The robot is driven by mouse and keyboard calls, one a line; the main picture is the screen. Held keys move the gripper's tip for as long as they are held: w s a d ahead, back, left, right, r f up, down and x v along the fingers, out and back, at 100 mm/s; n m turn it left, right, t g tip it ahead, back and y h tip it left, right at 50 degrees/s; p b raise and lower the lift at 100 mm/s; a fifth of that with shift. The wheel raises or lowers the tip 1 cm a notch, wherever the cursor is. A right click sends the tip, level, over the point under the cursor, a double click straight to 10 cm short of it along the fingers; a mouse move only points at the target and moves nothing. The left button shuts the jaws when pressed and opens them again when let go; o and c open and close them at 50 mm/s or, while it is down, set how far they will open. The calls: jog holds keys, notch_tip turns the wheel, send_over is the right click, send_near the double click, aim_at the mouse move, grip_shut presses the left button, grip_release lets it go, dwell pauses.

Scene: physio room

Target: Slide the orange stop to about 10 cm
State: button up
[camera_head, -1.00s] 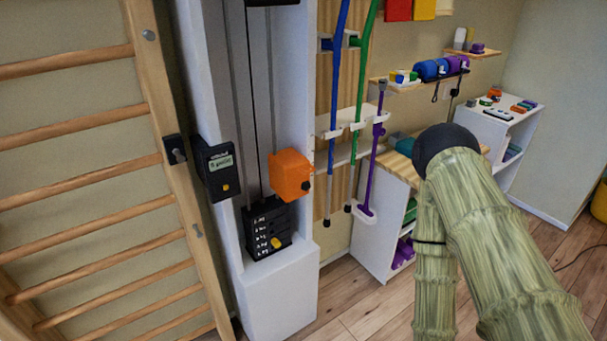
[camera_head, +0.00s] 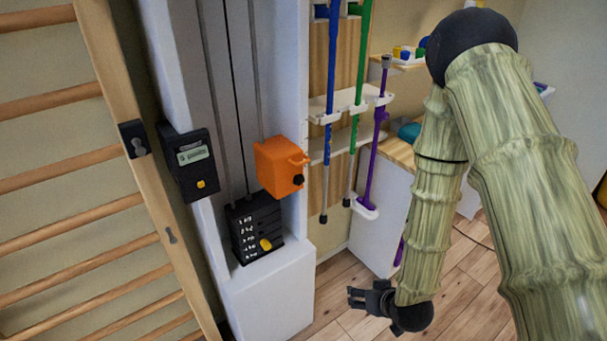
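The orange stop (camera_head: 280,166) is a block on the right side of the white machine column, just above the weight stack. It has a small dark knob and an orange lug on its right side. No scale marks can be read near it. My gripper (camera_head: 356,298) is dark and small at the lower middle, over the floor, below and to the right of the stop and apart from it. Its fingers point left and look spread, with nothing between them.
The white column (camera_head: 268,292) holds a black weight stack (camera_head: 256,228) with a yellow pin. A black display box (camera_head: 190,162) sits on its left edge. Wooden wall bars (camera_head: 60,175) stand at left.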

jog(key=w+a+r+n+t+y+b, duration=0.1)
jog(key=w+a+r+t+b, duration=0.2)
jog(key=w, duration=0.6)
jog(key=n+t+y+b, duration=0.4)
jog(key=y+b, duration=0.2)
jog(key=y, duration=0.1)
send_near(304, 163)
jog(key=p+x, duration=0.1)
jog(key=x, duration=0.9)
jog(key=shift+w+f, duration=0.15)
jog(key=shift+w, duration=0.15)
jog(key=shift+c, duration=0.2)
